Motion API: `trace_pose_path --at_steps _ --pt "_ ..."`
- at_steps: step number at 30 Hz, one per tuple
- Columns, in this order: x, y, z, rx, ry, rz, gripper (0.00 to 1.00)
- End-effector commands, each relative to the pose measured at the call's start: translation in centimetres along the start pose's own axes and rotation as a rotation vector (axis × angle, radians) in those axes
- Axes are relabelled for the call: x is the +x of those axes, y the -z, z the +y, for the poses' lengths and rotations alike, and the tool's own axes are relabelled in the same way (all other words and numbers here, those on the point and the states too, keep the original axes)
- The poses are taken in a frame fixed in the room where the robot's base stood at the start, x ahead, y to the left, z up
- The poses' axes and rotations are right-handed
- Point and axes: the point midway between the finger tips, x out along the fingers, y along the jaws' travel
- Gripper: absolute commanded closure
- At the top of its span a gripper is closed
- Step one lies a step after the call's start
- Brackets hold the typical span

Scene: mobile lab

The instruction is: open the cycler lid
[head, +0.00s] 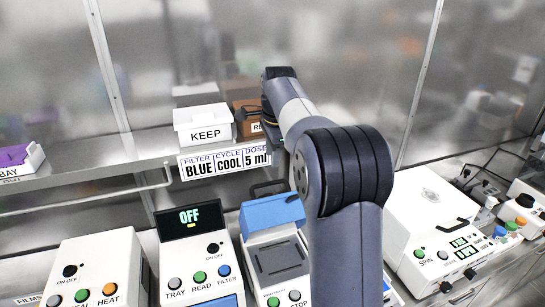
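The cycler looks to be the white machine (256,240) at the lower middle, partly hidden on its right by my arm. It has a blue part (272,215) at its back with a black handle (269,187) above it, and a dark square (281,259) in front. I cannot tell for sure how far its lid is raised. My arm rises in front of it and reaches back to the shelf. My gripper (270,124) is mostly hidden behind the arm, beside a brown box, above and behind the cycler. Its fingers cannot be made out.
A reader showing OFF (190,222) stands left of the cycler, a heater (98,262) farther left, a spinner (428,215) right.

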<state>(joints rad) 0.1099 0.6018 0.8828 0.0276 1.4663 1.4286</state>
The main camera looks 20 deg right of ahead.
Motion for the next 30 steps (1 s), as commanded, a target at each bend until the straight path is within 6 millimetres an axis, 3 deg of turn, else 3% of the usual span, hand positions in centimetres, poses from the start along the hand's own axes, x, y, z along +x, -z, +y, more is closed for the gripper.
trace_pose_path --at_steps 2,7,11,15,30 --pt "0.0 0.0 0.0 0.000 0.000 0.000 0.66" --pt "0.0 0.4 0.6 0.000 0.014 -0.008 0.80" --pt "-0.4 1.5 2.2 -0.004 0.062 -0.032 0.91" --pt "-1.1 3.0 5.0 -0.012 0.143 -0.062 1.00" --pt "-1.8 5.6 15.8 -0.022 0.466 -0.068 1.00"
